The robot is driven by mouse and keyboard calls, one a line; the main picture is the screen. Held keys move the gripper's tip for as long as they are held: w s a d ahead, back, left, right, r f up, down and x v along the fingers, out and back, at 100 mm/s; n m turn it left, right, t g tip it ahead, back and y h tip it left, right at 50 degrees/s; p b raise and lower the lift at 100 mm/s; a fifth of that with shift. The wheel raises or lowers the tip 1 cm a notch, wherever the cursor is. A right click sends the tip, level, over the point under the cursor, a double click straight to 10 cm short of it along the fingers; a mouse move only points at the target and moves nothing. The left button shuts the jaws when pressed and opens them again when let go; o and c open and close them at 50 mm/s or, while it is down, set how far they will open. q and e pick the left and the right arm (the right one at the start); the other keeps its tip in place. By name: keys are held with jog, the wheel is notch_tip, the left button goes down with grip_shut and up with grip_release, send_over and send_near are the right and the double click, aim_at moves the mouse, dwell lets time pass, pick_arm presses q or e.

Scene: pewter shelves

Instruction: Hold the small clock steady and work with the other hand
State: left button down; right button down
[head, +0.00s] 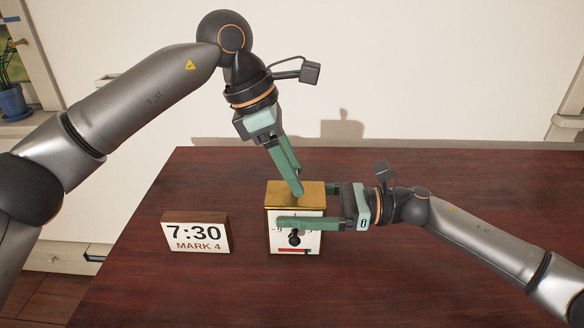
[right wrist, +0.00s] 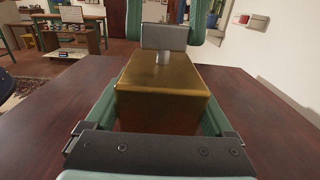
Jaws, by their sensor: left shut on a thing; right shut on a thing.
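The small clock (head: 310,247) stands upright on the table, with a gold top, a white face, a black knob (head: 295,239) and a red strip low on the face. My right gripper (head: 303,205) is shut on the clock from the right, one finger across the face hiding part of the dial. In the right wrist view the gold body (right wrist: 162,85) sits between its fingers. My left gripper (head: 299,193) reaches down from above to the clock's top. In the right wrist view it is shut on a flat grey key-like piece (right wrist: 163,37), whose short stem meets the gold top.
A sign (head: 196,233) reading "7:30 MARK 4" stands left of the clock on the dark red table (head: 400,285). The table is clear in front and behind. A white wall (head: 400,70) rises behind it. Shelves (right wrist: 70,35) show far off in the right wrist view.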

dwell(0.3)
pick_arm(q)
jog(key=shift+c, duration=1.2)
grip_release()
jog(key=shift+r, duration=0.1)
jog(key=v, duration=1.2)
